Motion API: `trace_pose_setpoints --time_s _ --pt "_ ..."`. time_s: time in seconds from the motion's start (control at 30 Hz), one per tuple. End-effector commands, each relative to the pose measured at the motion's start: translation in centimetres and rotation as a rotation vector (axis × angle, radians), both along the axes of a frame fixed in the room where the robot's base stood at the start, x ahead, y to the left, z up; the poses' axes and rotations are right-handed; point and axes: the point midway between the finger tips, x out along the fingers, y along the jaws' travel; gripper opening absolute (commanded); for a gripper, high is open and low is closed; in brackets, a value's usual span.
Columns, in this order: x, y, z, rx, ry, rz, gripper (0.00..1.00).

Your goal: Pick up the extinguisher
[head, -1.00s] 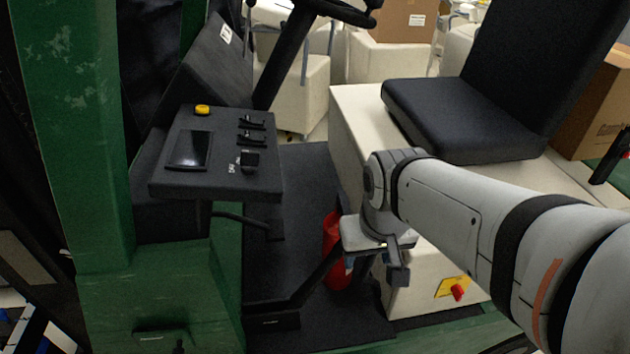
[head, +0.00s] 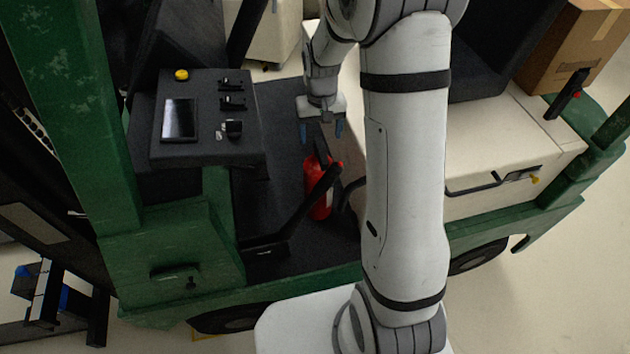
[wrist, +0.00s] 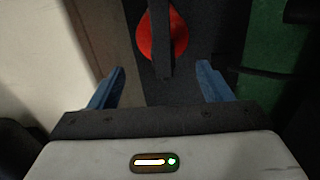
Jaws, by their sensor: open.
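The red extinguisher (head: 317,190) stands on the dark floor of the green vehicle's cab, beside the cream seat base. A black bar crosses in front of it in the head view. My gripper (head: 321,132) is above the extinguisher with its blue fingers pointing down, apart and empty. In the wrist view the extinguisher's round red body (wrist: 177,36) shows ahead of the fingers, partly covered by a dark bar.
A black control panel (head: 207,117) with a screen and levers stands left of the gripper. The cream seat base (head: 487,140) is on the right. The green post (head: 80,110) rises at the left. A cardboard box (head: 572,50) sits behind.

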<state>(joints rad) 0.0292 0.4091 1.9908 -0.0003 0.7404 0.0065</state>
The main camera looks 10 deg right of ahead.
Motion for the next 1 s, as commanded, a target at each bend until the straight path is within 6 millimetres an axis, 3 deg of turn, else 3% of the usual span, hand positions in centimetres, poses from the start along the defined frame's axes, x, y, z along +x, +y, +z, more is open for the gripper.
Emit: trace_pose_setpoints --time_s 0.53,0.87,1.0 --pt "-0.6 0.4 -6.6 0.0 0.004 -0.001 0.72" --pt "-0.5 0.4 -7.2 0.0 0.001 -0.002 0.72" --pt "-0.5 0.3 -7.2 0.0 0.001 -0.002 0.61"
